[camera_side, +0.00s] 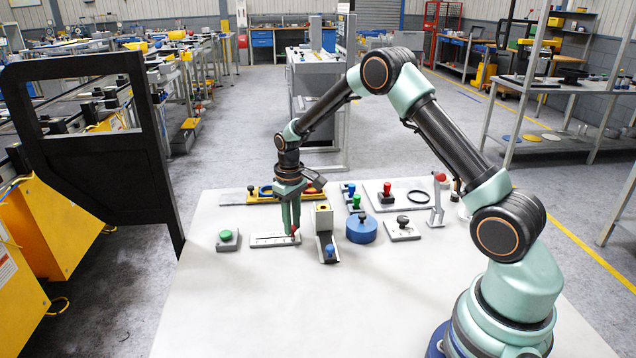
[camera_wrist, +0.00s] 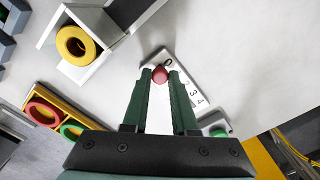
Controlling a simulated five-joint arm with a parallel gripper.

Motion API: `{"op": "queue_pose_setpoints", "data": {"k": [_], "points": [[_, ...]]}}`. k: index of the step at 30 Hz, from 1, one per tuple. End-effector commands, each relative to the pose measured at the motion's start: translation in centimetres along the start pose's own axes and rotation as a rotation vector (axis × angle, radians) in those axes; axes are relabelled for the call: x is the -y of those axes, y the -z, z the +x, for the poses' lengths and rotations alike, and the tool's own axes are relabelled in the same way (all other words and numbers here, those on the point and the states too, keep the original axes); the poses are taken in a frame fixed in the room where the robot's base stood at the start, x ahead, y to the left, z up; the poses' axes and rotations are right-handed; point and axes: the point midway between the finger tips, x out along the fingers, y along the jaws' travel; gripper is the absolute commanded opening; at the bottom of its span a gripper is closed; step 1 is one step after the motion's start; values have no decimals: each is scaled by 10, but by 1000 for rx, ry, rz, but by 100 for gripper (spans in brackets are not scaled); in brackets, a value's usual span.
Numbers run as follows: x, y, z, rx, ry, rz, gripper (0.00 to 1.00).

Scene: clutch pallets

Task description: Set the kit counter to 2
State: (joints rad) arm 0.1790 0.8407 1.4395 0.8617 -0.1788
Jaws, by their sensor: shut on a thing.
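The kit counter is a pale plate (camera_side: 268,241) with a row of numbers, lying on the white table. In the wrist view its plate (camera_wrist: 183,75) shows 0 at the far end and 2, 3 and 4 nearer me. Its red knob (camera_wrist: 159,75) is at the end by the 0, between my fingertips. The number right at the knob is hidden. In the side view the red knob (camera_side: 294,232) is at the plate's right end. My gripper (camera_side: 291,228) points down there, and its green fingers (camera_wrist: 160,80) are shut on the red knob.
A green button box (camera_side: 227,238) stands left of the counter. Close on the right is a white dispenser (camera_side: 323,217) with a chute, then a blue round box (camera_side: 361,231). A yellow tray (camera_side: 262,199) with rings is behind. The table's front is clear.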

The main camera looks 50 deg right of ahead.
Motion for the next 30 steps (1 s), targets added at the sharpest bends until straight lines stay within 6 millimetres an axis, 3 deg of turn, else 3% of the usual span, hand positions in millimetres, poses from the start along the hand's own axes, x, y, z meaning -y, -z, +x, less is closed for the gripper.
{"op": "queue_pose_setpoints", "data": {"k": [12,22,30], "points": [[0,1,-1,-1,0,0,0],[27,29,-1,-4,-1,-2,0],[31,33,-2,-5,-1,0,0]]}}
